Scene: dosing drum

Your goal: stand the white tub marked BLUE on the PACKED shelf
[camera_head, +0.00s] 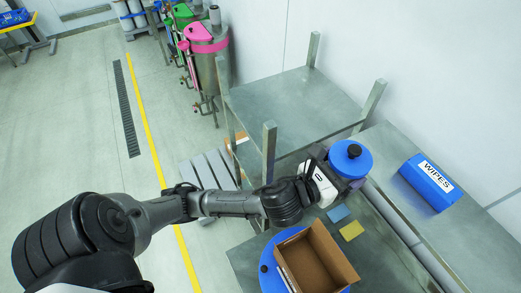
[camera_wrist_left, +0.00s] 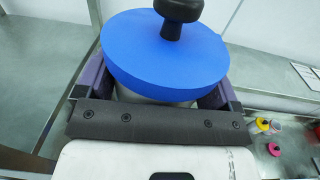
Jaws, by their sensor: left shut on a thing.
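The white tub (camera_wrist_left: 150,96) shows only a strip of its pale body beneath a wide blue lid (camera_wrist_left: 165,50) with a black knob; no marking is readable. In the head view the same blue lid (camera_head: 343,164) is at the end of my left arm, beside a grey metal rack. My left gripper (camera_head: 346,180) is shut on the tub, with a purple finger on either side just below the lid in the wrist view. The tub looks upright and its base is hidden. A bare grey shelf (camera_head: 290,105) is behind it; no PACKED label is readable. My right gripper is not in view.
An open cardboard box (camera_head: 330,255) stands on the front bench, with a blue round thing (camera_head: 268,268) partly behind it. Blue (camera_head: 338,213) and yellow (camera_head: 351,231) pads lie nearby. A blue WIPES box (camera_head: 430,183) is on the right counter. Rack posts (camera_head: 269,150) rise close to my arm.

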